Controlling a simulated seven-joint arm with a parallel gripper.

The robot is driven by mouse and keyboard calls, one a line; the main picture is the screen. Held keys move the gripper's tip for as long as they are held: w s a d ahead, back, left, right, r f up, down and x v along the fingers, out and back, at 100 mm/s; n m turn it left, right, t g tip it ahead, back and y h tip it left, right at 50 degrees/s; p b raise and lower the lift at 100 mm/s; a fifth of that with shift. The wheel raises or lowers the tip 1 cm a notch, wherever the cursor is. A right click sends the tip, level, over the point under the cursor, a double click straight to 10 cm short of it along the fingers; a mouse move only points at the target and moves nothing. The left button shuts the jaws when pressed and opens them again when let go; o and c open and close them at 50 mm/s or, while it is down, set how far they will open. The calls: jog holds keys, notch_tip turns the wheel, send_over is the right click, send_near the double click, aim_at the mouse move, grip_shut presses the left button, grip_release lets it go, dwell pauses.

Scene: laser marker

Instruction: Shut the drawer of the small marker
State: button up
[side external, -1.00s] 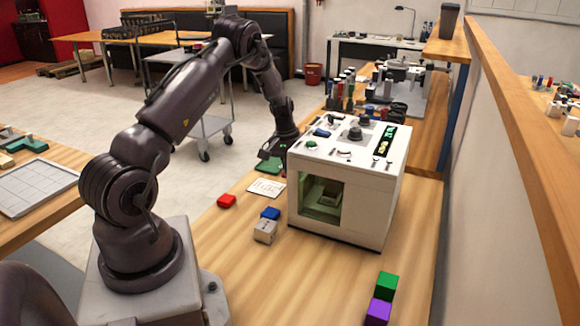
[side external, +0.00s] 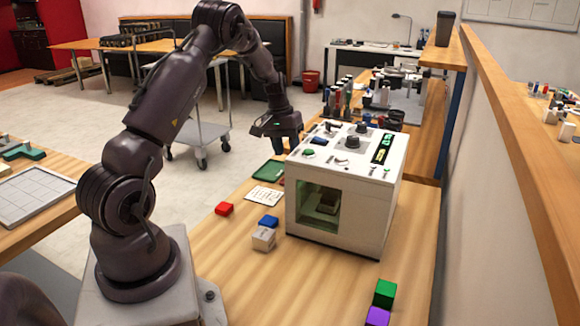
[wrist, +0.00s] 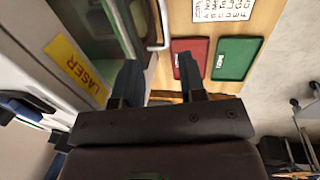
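The small marker (side external: 343,195) is a white box with knobs on top and a greenish window (side external: 319,205) in the face toward the side camera. My gripper (side external: 276,136) is above the table, just left of the marker's top edge. In the wrist view, my gripper (wrist: 160,75) has its two dark fingers apart with nothing between them. A pale bar handle (wrist: 163,25) shows beyond the fingertips, beside the greenish glass (wrist: 105,30) and yellow LASER label (wrist: 75,68). I cannot clearly tell the drawer itself or how far out it is.
A red tray (wrist: 190,50) and green tray (wrist: 237,58) lie by a lettered card (wrist: 222,10).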

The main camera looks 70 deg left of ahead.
jog(key=shift+s+a+r, duration=0.15)
jog(key=shift+s+r, duration=0.05)
jog(key=shift+r, duration=1)
jog(key=shift+s+a+r, duration=0.15)
jog(key=shift+r, duration=1)
jog(key=d+r, duration=0.3)
jog(key=d+r+m, duration=0.1)
jog(key=d+r, duration=0.1)
jog(key=d, duration=0.1)
jog(key=w+d+r+m, duration=0.1)
jog(key=d+r, duration=0.2)
jog(key=d, duration=0.1)
jog(key=shift+r+t, duration=0.35)
jog(key=shift+t, duration=0.05)
jog(key=s+d+r+m+t+y, duration=0.15)
jog(key=s+d+r, duration=0.25)
jog(key=d, duration=0.5)
jog(key=s+d+r+m+t, duration=0.1)
jog(key=s+d+r+m, duration=0.3)
jog(key=d, duration=0.5)
jog(key=s+d+f+m, duration=0.1)
jog(key=s+d, duration=0.4)
jog(key=s, duration=0.3)
jog(key=shift+s+f+m+t, duration=0.2)
jog(key=shift+f+m+t, duration=0.15)
jog(key=shift+t, duration=0.1)
jog(key=shift+o, duration=0.2)
jog(key=shift+r, duration=0.1)
